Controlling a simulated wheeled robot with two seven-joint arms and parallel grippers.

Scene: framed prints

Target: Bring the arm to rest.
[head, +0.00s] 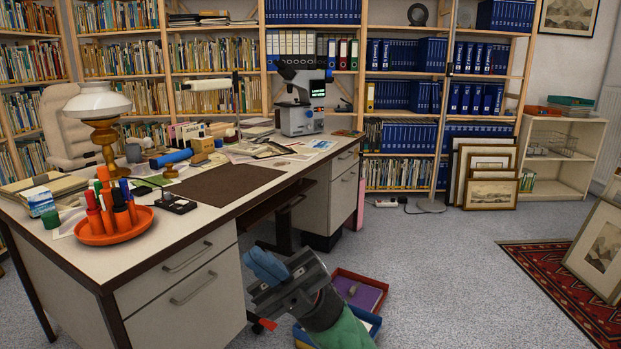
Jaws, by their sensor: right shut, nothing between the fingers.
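My right arm (335,318) comes in from the bottom edge, right of the middle. My right gripper (264,264) has blue fingertips, which are shut and hold nothing. It appears in front of the desk's drawer side, above the floor in the picture, and points up and to the left. It partly hides the crates behind it. My left gripper is not in view.
A white desk (225,217) with a brown mat fills the left. On it stand an orange tray (104,238) of markers, a lamp (98,101) and a microscope (301,100). A red crate (374,282) lies behind my gripper.

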